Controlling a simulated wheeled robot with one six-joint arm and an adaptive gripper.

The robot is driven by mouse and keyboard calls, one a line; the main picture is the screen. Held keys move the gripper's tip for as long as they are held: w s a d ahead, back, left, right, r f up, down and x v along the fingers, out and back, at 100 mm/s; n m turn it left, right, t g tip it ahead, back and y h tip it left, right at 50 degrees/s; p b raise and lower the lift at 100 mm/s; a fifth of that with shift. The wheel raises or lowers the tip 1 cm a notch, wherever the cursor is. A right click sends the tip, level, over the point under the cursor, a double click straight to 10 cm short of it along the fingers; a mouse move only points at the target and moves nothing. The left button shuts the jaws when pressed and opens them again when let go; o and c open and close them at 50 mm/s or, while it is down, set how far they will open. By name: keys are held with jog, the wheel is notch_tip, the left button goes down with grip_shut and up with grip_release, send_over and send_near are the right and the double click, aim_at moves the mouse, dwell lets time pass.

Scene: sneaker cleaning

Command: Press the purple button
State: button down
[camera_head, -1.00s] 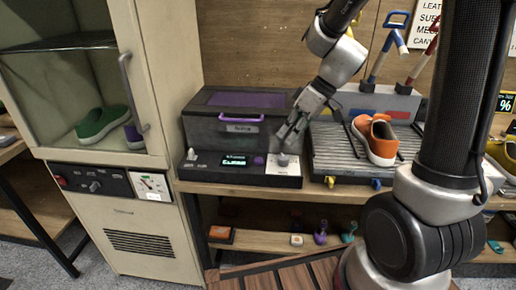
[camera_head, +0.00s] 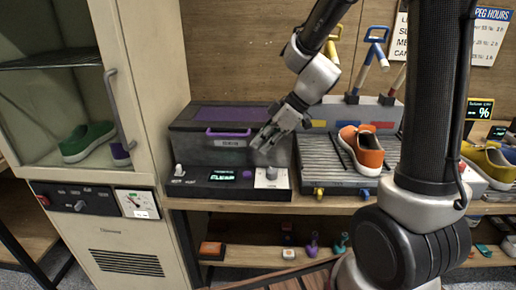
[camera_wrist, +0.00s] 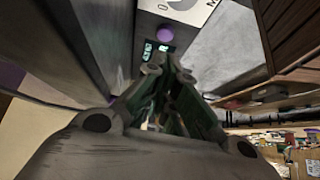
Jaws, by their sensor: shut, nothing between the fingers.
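The purple button (camera_head: 247,174) is a small round button on the front panel of the dark machine (camera_head: 188,133), between a lit green display (camera_head: 222,174) and a white plate with a grey knob (camera_head: 271,174). The button also shows in the wrist view (camera_wrist: 165,34), beyond the fingertips. My gripper (camera_head: 262,144) is shut and empty. It is above the panel, in front of the machine's body, a little right of the button in the head view, and apart from it.
The purple-handled lid (camera_head: 233,132) is behind my gripper. To the right, an orange shoe (camera_head: 362,150) sits on a ribbed grey tray (camera_head: 334,176). A cream cabinet (camera_head: 140,215) with a green shoe (camera_head: 88,143) stands left. Small items are on a lower shelf (camera_head: 268,261).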

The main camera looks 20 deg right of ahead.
aim_at(246, 173)
jog(key=x, duration=0.8)
